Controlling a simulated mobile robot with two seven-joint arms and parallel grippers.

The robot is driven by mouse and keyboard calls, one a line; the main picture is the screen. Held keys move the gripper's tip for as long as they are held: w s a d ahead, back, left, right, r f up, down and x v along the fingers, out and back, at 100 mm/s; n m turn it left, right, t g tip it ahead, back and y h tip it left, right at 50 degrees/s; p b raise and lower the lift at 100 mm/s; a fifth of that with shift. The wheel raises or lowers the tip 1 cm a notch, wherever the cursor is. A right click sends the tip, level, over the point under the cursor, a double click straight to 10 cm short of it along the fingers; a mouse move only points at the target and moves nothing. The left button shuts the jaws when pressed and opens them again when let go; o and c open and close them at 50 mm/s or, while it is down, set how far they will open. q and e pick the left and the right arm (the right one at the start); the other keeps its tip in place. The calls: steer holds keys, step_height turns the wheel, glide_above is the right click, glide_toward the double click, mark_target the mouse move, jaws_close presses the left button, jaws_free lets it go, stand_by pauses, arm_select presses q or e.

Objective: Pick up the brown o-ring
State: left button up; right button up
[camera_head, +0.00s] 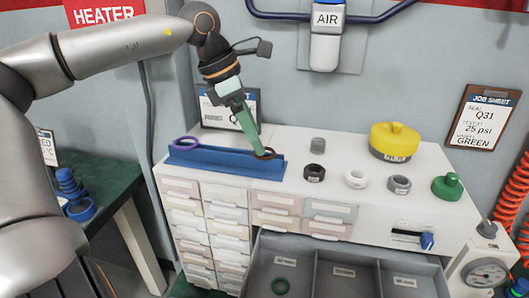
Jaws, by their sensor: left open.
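The brown o-ring (265,153) sits at the right end of the blue holder (215,166) on top of the white cabinet. My left gripper (256,150) comes down from above, with its green fingers right at the o-ring. The fingertips overlap the ring in the picture, and I cannot tell whether they touch it. The left gripper is open. My right gripper is not in view.
A purple ring (186,142) is at the holder's left end. Black (314,173), white (356,179) and grey (399,184) rings, a yellow container (394,142) and a green part (447,187) stand rightward.

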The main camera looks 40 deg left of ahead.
arm_select(q)
steer(key=shift+x, duration=1.45)
steer(key=shift+w, duration=0.15)
steer(key=shift+c, duration=0.2)
steer(key=shift+r, duration=0.1)
steer(key=c, duration=1.4)
